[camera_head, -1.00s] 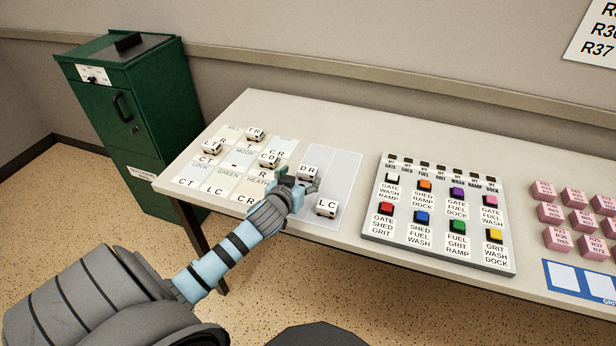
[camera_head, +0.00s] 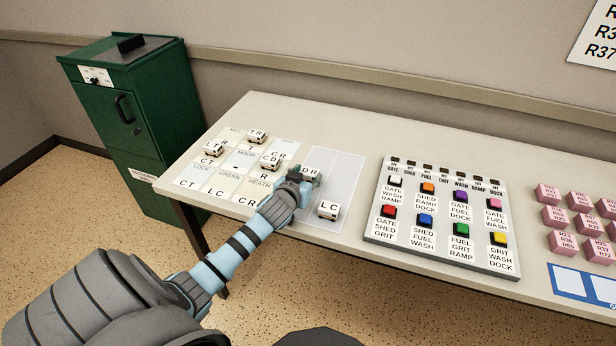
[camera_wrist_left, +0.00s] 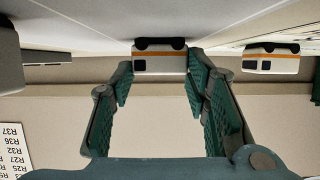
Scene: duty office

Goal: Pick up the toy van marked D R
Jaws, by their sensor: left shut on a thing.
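The toy van marked D R (camera_head: 311,173) is white with a dark base, at the left part of the pale grey mat (camera_head: 344,176). My left gripper (camera_head: 302,180) reaches it from the front and is shut on it, hiding part of its body. In the left wrist view the van (camera_wrist_left: 160,60), white with an orange stripe, sits between the two green fingers (camera_wrist_left: 160,75). I cannot tell whether it is clear of the mat. A similar van marked L C (camera_head: 328,210) stands at the mat's front. My right gripper is not in view.
A lettered grid card (camera_head: 232,170) with several similar vans lies to the left. A panel of coloured buttons (camera_head: 445,215) is to the right, with pink blocks (camera_head: 553,215) beyond. A green cabinet (camera_head: 140,120) stands left of the table. The table behind the mat is clear.

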